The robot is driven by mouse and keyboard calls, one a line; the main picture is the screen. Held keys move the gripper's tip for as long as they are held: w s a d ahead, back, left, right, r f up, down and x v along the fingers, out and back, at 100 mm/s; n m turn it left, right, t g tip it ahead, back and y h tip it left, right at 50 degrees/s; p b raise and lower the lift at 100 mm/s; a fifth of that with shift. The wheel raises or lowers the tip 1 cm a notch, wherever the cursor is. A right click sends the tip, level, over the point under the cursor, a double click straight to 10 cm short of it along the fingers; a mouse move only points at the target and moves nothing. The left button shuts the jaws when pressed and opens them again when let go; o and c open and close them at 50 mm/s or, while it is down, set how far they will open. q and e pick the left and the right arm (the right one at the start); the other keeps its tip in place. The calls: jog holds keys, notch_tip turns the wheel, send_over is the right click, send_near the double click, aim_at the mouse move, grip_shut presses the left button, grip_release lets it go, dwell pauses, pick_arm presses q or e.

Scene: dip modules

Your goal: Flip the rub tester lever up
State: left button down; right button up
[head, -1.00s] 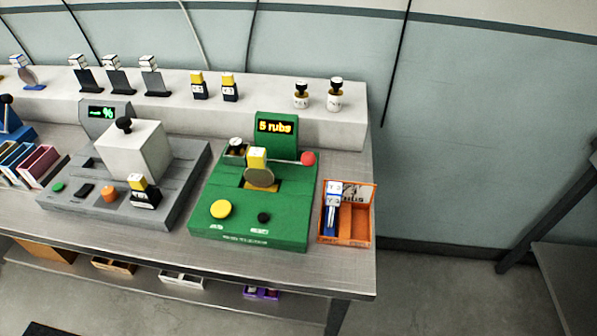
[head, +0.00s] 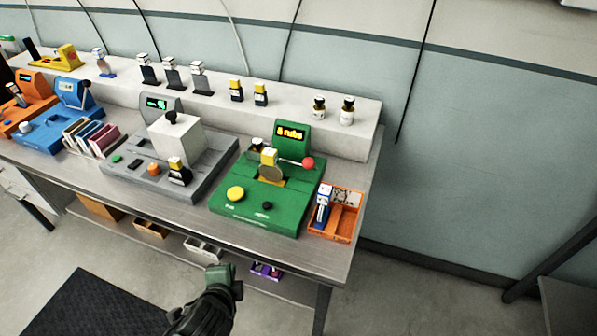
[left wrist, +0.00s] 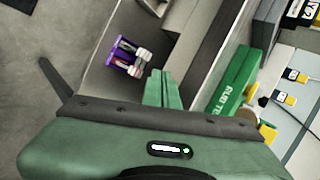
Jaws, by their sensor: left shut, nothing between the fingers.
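The green rub tester (head: 285,212) stands near the right end of the metal bench. Its lever has a red ball knob (head: 308,163) on a thin rod at the right side, and the rod lies roughly level. Its display reads "5 rubs". A yellow-topped block and a round disc sit in its middle. My left gripper (head: 221,274) is in front of and below the bench edge, apart from the tester. In the left wrist view its green fingers (left wrist: 163,88) are together and empty; the tester (left wrist: 238,80) is to their right. My right gripper is not in view.
An orange tray (head: 346,226) stands right of the tester. A grey machine with a white block (head: 177,138) stands left of it. Small stamps line the back ledge (head: 285,106). Bins sit on the lower shelf, including a purple one (left wrist: 126,57). The floor in front is open.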

pick_arm(q)
jog(key=w+d+r+m+t+h, duration=0.1)
jog(key=w+d+r+m, duration=0.1)
jog(key=r+m, duration=0.2)
jog(key=w+d+r+m+t+h, duration=0.1)
jog(key=w+d+r+m+t, duration=0.1)
jog(key=m, duration=0.3)
jog(key=w+d+r+m+t, duration=0.2)
jog(key=r+m, duration=0.3)
jog(key=shift+w+d+r+m+h, duration=0.3)
jog(key=shift+w+d+h, duration=0.05)
jog(key=shift+d+h, duration=0.05)
jog(key=d+m+h, duration=0.1)
jog(key=m, duration=0.2)
jog(key=d+m+h, duration=0.1)
jog(key=m, duration=0.2)
jog(key=w+d+m+t+h, duration=0.1)
jog(key=d+m, duration=0.1)
jog(key=m, duration=0.1)
jog(key=shift+r, duration=0.25)
jog(key=shift+d+f+m+h, duration=0.1)
jog(key=shift+d+m+h, duration=0.2)
jog(key=shift+m, duration=0.3)
jog(key=shift+d+m+h, duration=0.2)
jog(key=shift+m+h, duration=0.1)
jog(key=shift+m, duration=0.3)
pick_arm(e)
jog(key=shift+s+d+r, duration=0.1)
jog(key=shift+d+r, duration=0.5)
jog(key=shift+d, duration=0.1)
